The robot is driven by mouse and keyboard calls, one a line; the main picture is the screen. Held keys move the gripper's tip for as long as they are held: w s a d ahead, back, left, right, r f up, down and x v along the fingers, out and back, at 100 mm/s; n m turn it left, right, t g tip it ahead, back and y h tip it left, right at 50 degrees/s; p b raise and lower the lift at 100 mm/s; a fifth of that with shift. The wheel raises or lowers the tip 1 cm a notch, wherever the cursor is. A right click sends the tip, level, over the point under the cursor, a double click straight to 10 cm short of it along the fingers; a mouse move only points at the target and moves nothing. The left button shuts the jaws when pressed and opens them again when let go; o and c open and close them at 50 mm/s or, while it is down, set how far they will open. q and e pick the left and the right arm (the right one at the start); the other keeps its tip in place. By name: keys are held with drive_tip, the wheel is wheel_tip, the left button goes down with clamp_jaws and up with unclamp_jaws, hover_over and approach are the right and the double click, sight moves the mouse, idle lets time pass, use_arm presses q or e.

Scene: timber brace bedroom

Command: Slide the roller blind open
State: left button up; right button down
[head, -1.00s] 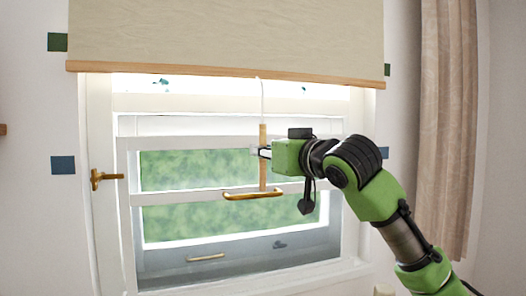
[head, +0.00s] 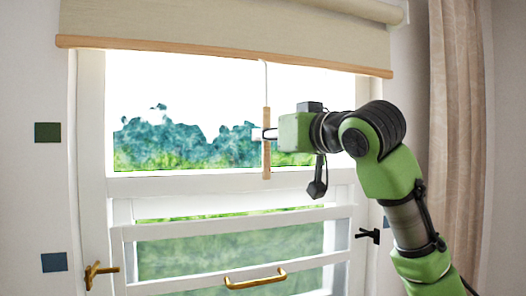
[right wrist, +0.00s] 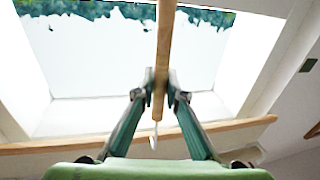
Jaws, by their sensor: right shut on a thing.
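The beige roller blind (head: 220,28) hangs across the top of the window, with a wooden bottom bar (head: 200,50). A white cord (head: 264,78) runs down from the bar to a wooden pull handle (head: 267,160). My right gripper (head: 266,134) comes in from the right and is shut on the pull handle. In the right wrist view the fingers (right wrist: 161,90) press on both sides of the handle (right wrist: 164,45), and the bottom bar (right wrist: 235,127) crosses below. My left gripper is not in view.
The white window frame (head: 90,150) has brass handles, one at lower left (head: 97,272) and one on the lower sash (head: 255,279). A dark latch (head: 370,236) is at right. A beige curtain (head: 457,130) hangs at the right.

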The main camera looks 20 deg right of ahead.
wheel_tip(320, 180, up, 11)
drive_tip(key=p, duration=0.6)
drive_tip(key=shift+f, duration=0.1)
drive_tip(key=c, duration=2.1)
unclamp_jaws()
drive_tip(key=v, duration=1.2)
